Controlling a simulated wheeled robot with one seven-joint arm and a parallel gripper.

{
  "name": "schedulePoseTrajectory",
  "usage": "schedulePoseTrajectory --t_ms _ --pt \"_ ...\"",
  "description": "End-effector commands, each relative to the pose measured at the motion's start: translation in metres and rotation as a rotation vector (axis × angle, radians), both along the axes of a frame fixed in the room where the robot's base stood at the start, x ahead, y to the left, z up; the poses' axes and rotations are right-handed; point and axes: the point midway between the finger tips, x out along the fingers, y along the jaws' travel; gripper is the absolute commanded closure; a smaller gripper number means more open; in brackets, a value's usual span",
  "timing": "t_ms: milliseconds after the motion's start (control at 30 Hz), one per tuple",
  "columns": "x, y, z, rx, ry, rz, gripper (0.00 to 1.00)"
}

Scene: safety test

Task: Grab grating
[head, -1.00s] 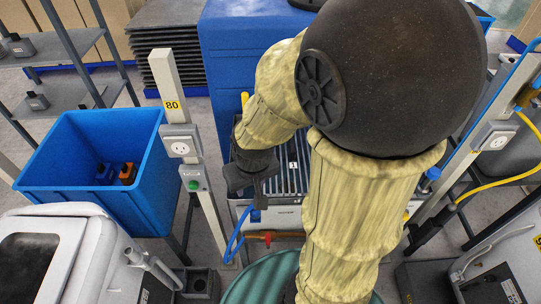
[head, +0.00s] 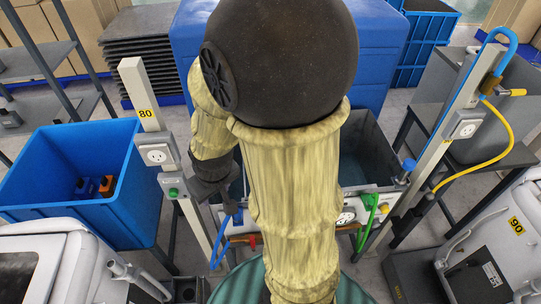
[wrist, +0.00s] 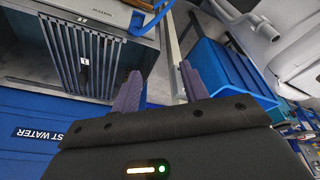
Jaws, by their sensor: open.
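In the wrist view, the grating (wrist: 93,45) is a dark slatted panel with a small white label marked 1. It lies in the sink unit (wrist: 22,88) at the upper left. My gripper (wrist: 160,68) is open, with its two ridged fingers apart and nothing between them. The grating is to the left of the fingers and apart from them. In the head view, my arm hides the grating; the open dark basin (head: 370,150) shows to the right of the arm.
A blue bin (head: 50,190) with an orange and a blue item stands at left. Posts with sockets (head: 157,154) flank the sink. A yellow hose (head: 505,120) hangs at right. A blue tank (head: 375,50) stands behind, a green ribbed drum (head: 235,288) in front.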

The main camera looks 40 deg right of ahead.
Motion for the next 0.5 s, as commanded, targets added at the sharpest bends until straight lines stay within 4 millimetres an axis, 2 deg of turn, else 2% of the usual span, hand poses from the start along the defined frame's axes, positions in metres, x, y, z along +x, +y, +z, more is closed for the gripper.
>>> schedulePoseTrajectory --t_ms 167,300,500 --pt "0.031 -0.030 -0.040 -0.110 -0.054 0.174 0.55" --pt "0.051 -0.062 -0.072 -0.258 -0.093 0.342 0.55" --pt "0.067 -0.113 -0.111 -0.526 -0.097 0.611 0.55"
